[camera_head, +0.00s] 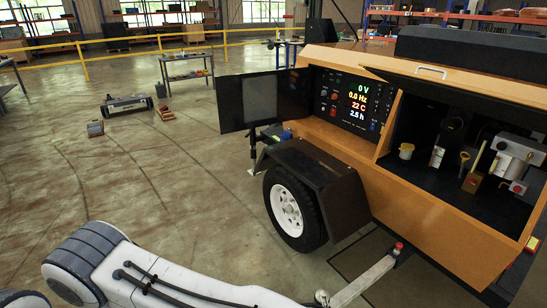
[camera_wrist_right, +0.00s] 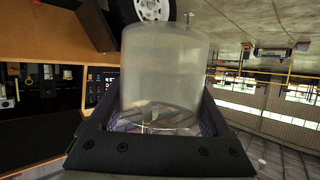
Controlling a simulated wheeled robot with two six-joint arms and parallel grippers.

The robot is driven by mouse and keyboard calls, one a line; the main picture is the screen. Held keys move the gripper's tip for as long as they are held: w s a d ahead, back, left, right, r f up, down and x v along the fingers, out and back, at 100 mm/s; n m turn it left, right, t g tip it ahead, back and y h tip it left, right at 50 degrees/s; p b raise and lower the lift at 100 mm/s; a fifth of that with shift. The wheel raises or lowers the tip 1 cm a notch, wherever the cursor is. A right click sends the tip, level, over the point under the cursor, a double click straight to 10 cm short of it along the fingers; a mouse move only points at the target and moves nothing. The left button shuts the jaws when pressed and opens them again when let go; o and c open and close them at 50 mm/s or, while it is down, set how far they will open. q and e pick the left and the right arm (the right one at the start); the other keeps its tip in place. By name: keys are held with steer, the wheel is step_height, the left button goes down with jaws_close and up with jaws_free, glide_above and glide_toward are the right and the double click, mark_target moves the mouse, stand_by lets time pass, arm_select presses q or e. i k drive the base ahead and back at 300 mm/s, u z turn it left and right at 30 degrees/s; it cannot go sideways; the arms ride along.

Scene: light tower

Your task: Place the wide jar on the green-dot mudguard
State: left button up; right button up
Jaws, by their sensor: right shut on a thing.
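A wide, frosted, see-through jar (camera_wrist_right: 165,65) fills the middle of the right wrist view. My right gripper (camera_wrist_right: 158,118) is shut on it, with dark fingers on both sides of the jar. The wrist picture appears upside down. A dark mudguard (camera_head: 322,172) sits over the white-rimmed wheel (camera_head: 287,210) of the orange trailer in the head view. I cannot make out a green dot on it. The wheel also shows at the top of the wrist view (camera_wrist_right: 155,8), behind the jar. Neither gripper shows in the head view.
A lit control panel (camera_head: 355,100) and an open dark door (camera_head: 263,99) are above and beside the mudguard. Open floor (camera_head: 160,190) lies to the left.

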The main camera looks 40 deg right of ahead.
mark_target(310, 160)
steer(key=u, duration=0.05)
steer(key=i, duration=2.45)
steer(key=z, duration=1.45)
steer(key=i, duration=0.65)
steer(key=z, duration=0.95)
steer(key=i, duration=0.35)
steer(key=z, duration=0.25)
